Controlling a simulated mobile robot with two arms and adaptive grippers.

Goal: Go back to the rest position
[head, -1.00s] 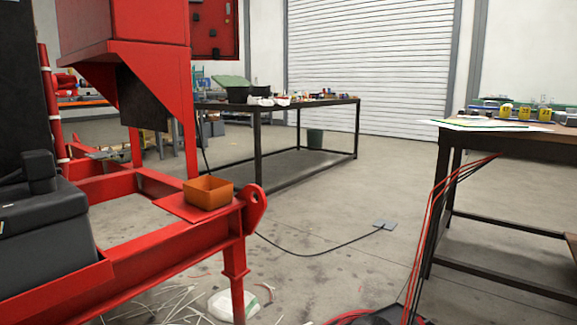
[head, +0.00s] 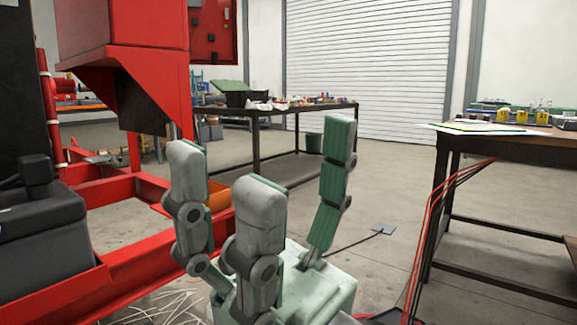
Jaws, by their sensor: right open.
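My right gripper (head: 262,190) is in the head view, in the lower middle, with its grey and green fingers pointing up. The fingers are spread apart and nothing is between them. It hangs in front of the red pump skid frame (head: 75,288) and partly hides the orange box (head: 219,194) on the frame's corner plate. My left gripper is not in view.
A dark metal workbench (head: 259,140) with small items stands behind. Another table (head: 480,143) with papers and yellow items is at the right, with red and black cables (head: 428,225) hanging from it. Open floor lies between them. A roller door (head: 370,70) closes the back.

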